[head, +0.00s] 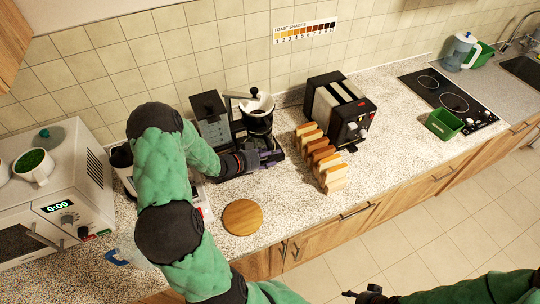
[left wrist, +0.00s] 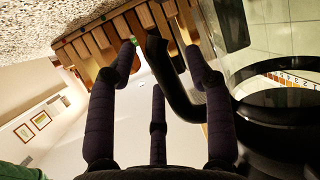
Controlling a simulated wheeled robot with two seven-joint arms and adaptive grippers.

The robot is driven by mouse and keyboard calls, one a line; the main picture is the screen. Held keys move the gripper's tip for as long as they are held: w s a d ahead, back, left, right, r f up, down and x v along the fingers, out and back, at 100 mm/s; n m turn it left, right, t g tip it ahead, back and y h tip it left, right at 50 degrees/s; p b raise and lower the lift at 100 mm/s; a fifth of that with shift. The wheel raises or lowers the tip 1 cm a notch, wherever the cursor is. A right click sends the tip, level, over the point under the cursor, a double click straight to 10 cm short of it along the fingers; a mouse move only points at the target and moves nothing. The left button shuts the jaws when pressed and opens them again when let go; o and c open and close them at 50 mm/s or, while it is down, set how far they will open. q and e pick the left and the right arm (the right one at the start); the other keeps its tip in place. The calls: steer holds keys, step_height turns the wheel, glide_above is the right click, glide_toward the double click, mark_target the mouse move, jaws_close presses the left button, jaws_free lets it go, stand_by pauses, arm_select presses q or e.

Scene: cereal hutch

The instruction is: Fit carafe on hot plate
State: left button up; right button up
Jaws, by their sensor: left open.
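The black coffee maker (head: 212,128) stands on the counter against the tiled wall. The carafe, clear with a black band and black handle (left wrist: 180,98), fills the right of the left wrist view. In the head view it is mostly hidden by the machine and my gripper. My left gripper (head: 268,158) is open at the front of the machine. In the left wrist view its fingers (left wrist: 160,75) are spread, with the handle reaching between them. The hot plate is hidden, so I cannot tell how the carafe sits on it. My right gripper (head: 370,295) is at the bottom edge, far from the machine.
Bread slices (head: 322,160) stand in a row right of the coffee maker, before a black toaster (head: 350,125). A round wooden board (head: 242,217) lies in front. A white microwave (head: 60,195) stands left. A green tub (head: 444,124) sits by the cooktop (head: 425,85).

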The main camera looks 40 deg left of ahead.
arm_select(q)
steer(key=shift+s+r, duration=0.1)
steer(key=shift+r, duration=0.1)
steer(key=p+v, duration=0.1)
steer(key=v, duration=1)
steer(key=shift+s, duration=0.35)
steer(key=shift+a+r, duration=0.15)
